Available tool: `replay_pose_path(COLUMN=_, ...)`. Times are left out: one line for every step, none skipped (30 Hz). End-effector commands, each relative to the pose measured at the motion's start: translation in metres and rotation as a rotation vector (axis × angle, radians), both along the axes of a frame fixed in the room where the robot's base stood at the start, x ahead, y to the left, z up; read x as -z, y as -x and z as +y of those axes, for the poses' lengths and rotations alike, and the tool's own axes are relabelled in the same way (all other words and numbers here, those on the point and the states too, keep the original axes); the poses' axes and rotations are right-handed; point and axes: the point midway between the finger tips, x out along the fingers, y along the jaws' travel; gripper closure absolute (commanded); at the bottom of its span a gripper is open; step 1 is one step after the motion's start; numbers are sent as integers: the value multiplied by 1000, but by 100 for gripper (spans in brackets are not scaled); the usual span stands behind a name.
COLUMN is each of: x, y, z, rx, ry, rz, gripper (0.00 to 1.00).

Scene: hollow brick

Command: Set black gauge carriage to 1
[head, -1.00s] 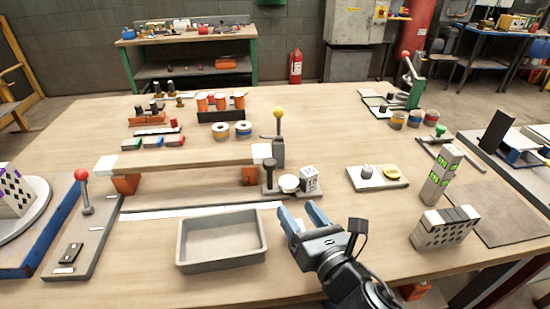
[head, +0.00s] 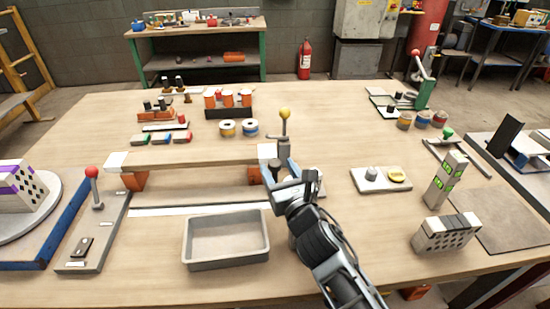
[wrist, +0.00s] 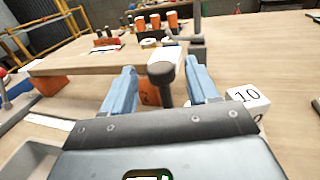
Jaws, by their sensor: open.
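A black-topped post (head: 274,170), which may be the black gauge carriage, stands by the right end of a raised wooden bar. In the wrist view, its dark round head (wrist: 166,76) shows between my two blue fingers. My gripper (head: 279,168) is open around it, with a gap visible on each side in the wrist view. A white cube (wrist: 248,96) marked "10" sits just right of my right finger. I cannot make out a scale or a 1 mark. My gripper and wrist hide the post's base in the head view.
The raised wooden bar (head: 195,157) lies to the left. A yellow-knobbed lever (head: 285,115) stands just behind my gripper. A grey tray (head: 226,261) is in front on the left. A plate with a yellow dish (head: 381,181) lies to the right.

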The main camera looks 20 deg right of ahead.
Motion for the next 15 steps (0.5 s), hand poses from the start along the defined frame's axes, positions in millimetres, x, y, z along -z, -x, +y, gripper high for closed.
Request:
replay_pose_path(x=-3, y=-8, z=-1, rx=2, ry=-3, rz=1, gripper=41)
replay_pose_path(x=-3, y=-12, z=-1, rx=2, ry=-2, rz=1, gripper=41)
replay_pose_path(x=-3, y=-16, z=-1, rx=2, ry=-2, rz=1, gripper=41)
replay_pose_path(x=-2, y=-19, z=-1, rx=2, ry=-2, rz=1, gripper=41)
replay_pose_path(x=-2, y=-21, z=-2, rx=2, ry=-1, rz=2, gripper=41)
replay_pose_path(x=-2, y=-24, z=-2, rx=1, ry=0, rz=1, gripper=41)
replay_pose_path(x=-1, y=-26, z=-2, rx=1, ry=0, rz=1, gripper=41)
replay_pose_path(x=-1, y=-27, z=-2, rx=1, ry=-1, rz=1, gripper=41)
replay_pose_path(x=-1, y=-29, z=-2, rx=1, ry=-2, rz=0, gripper=41)
replay_pose_path(x=-1, y=-30, z=-2, rx=1, ry=-2, rz=0, gripper=41)
replay_pose_path(x=0, y=-30, z=-2, rx=1, ry=-1, rz=0, gripper=41)
replay_pose_path(x=0, y=-30, z=-2, rx=1, ry=-1, rz=0, gripper=41)
replay_pose_path(x=0, y=-31, z=-2, rx=1, ry=-1, rz=1, gripper=41)
replay_pose_path(x=0, y=-31, z=-2, rx=1, ry=-1, rz=1, gripper=41)
replay_pose_path(x=0, y=-31, z=-2, rx=1, ry=-1, rz=0, gripper=41)
